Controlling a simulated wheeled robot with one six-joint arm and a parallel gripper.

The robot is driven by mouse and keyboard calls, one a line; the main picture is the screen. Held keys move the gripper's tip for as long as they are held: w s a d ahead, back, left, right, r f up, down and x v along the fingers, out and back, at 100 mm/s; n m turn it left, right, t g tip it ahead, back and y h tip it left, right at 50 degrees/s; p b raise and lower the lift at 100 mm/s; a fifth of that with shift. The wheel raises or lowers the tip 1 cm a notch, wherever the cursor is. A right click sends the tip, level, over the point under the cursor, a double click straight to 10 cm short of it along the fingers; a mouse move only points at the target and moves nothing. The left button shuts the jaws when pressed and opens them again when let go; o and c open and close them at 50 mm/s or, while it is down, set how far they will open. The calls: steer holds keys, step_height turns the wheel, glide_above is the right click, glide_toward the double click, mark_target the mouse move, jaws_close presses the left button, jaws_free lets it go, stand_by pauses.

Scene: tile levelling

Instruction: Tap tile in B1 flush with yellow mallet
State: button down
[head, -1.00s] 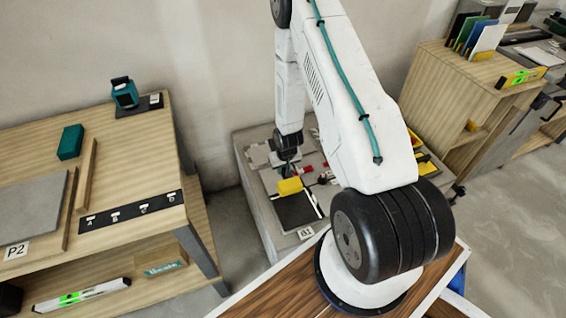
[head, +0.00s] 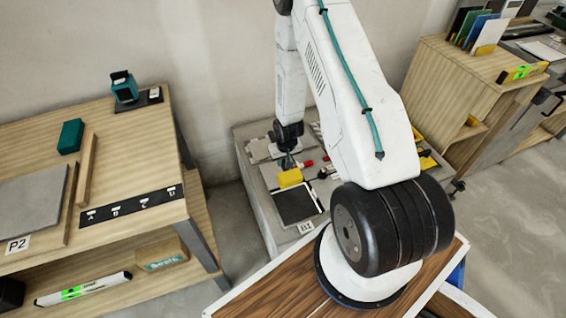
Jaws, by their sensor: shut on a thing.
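My gripper (head: 286,161) points down over the grey bench at the centre and is shut on the yellow mallet. The mallet's yellow head (head: 290,178) hangs at the back edge of a dark tile (head: 297,205); I cannot tell if it touches. Its handle is mostly hidden by the gripper. The dark tile has a pale border and lies near the bench front, behind a small white label (head: 305,227) that seems to read B1. Whether the tile is raised or flush is too small to tell.
Small red-ended items (head: 308,163) lie right of the mallet on the grey bench (head: 262,212). My arm hides the bench's right part. A wooden table (head: 140,230) stands left, a wooden cabinet (head: 450,85) right. Bare floor lies between the left table and bench.

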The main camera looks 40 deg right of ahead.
step_height(320, 180, down, 5)
steer(key=shift+r, duration=2.6)
